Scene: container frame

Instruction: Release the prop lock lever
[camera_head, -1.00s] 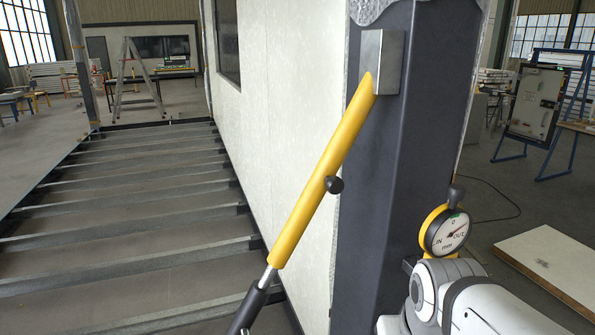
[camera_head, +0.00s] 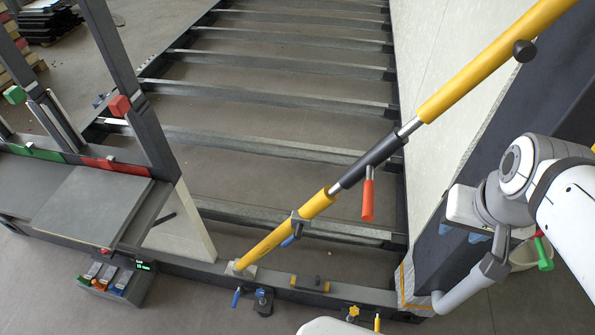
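The prop is a long slanted strut with a yellow upper tube (camera_head: 480,62), a dark middle sleeve (camera_head: 370,160) and a yellow lower tube (camera_head: 280,236). A red-handled lever (camera_head: 367,200) hangs straight down from the dark sleeve. My gripper (camera_head: 463,232) is at the right, beside the dark post and well apart from the red lever. Its two blue tips look spread with nothing between them. The upper prop end is out of view.
The dark post (camera_head: 540,125) and pale wall panel (camera_head: 450,35) stand at the right. The prop's foot rests on the low frame beam (camera_head: 210,268). A blue-handled fitting (camera_head: 262,300) and coloured pedals (camera_head: 108,280) are at the front. Floor joists (camera_head: 280,145) lie behind the prop.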

